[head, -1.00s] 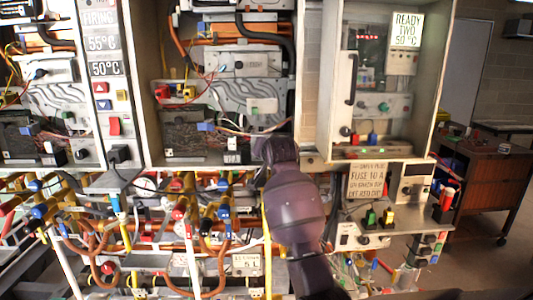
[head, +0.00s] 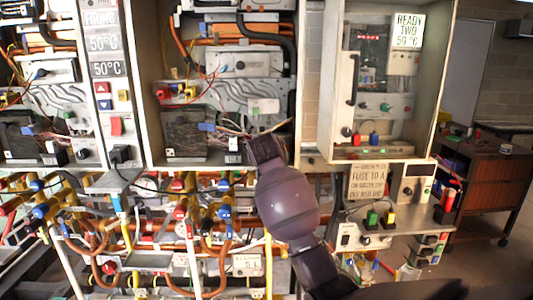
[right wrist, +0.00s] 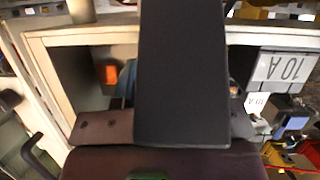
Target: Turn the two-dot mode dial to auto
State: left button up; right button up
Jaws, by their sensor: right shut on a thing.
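My right gripper (right wrist: 183,85) reaches into the lower right part of the middle open heater cabinet (head: 303,80). In the head view its tips are hidden behind my purple wrist. In the right wrist view its dark body covers the middle of the picture. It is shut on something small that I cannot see. I cannot make out a two-dot mark on any dial. A dark round dial (head: 83,154) is on the left column, and another knob (head: 345,131) is in the right cabinet. My left gripper is not in view.
Pipes with red, blue and yellow valve handles (head: 180,213) crowd the space below the cabinets. A display (head: 407,31) on the right cabinet reads READY TWO 50 °C.

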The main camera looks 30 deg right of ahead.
dwell(0.3)
jog(key=o, duration=0.6)
jog(key=shift+o, duration=0.2)
jog(key=b+v, duration=0.1)
jog(key=v, duration=1)
jog(key=shift+b, duration=0.35)
jog(key=shift+w, duration=0.1)
